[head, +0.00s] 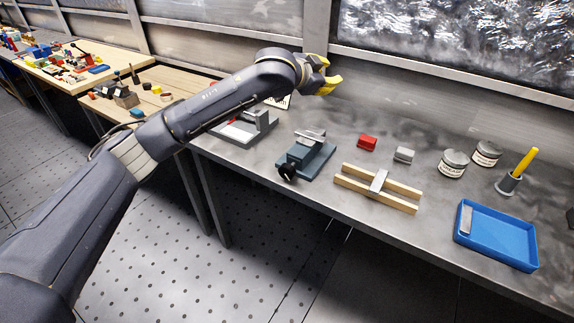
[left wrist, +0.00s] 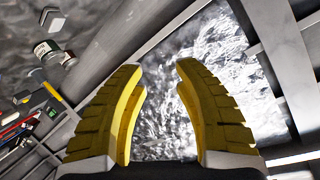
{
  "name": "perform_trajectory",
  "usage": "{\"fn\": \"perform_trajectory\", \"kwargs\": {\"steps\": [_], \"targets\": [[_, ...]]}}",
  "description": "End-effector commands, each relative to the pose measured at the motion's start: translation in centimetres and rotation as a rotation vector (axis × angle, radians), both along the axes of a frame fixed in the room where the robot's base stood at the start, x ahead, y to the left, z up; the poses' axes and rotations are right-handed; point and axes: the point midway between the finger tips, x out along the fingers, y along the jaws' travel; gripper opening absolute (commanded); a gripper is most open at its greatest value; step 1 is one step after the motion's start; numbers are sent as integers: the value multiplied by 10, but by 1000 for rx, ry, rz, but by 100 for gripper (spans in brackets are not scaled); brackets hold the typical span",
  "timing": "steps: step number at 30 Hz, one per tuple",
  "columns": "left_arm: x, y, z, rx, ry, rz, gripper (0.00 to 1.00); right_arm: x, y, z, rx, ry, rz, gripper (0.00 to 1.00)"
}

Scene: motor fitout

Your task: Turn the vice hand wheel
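The vice (head: 306,155) stands on the grey bench in the head view, with its black hand wheel (head: 288,172) at its front, facing the bench's front edge. My left gripper (head: 333,84) has yellow fingers and is raised above the back of the bench, behind the vice and apart from it. In the left wrist view its two fingers (left wrist: 160,110) are spread with nothing between them, pointing toward the window. The vice is not visible in the left wrist view. My right gripper is in neither view.
Right of the vice lie a red block (head: 367,143), a grey block (head: 403,155), two wooden rails (head: 378,190) with a metal piece across, labelled jars (head: 452,163), a yellow-handled tool (head: 524,162) in a holder and a blue tray (head: 496,238). Another device (head: 250,128) stands left.

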Motion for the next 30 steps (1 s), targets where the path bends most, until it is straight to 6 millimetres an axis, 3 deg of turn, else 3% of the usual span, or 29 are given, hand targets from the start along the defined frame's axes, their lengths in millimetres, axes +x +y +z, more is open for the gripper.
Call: {"fn": "perform_trajectory", "kwargs": {"steps": [4, 10, 14, 21, 30], "targets": [[4, 1, 0, 209, 102, -11, 31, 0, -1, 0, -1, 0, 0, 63], [-9, 19, -13, 495, 265, -77, 31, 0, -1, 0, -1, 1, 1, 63], [-26, 37, -25, 672, 382, -162, 31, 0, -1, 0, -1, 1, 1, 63], [-68, 73, -65, 923, 594, -425, 31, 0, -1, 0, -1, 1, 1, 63], [-99, 101, -73, 1095, 639, -726, 31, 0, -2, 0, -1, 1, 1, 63]]}}
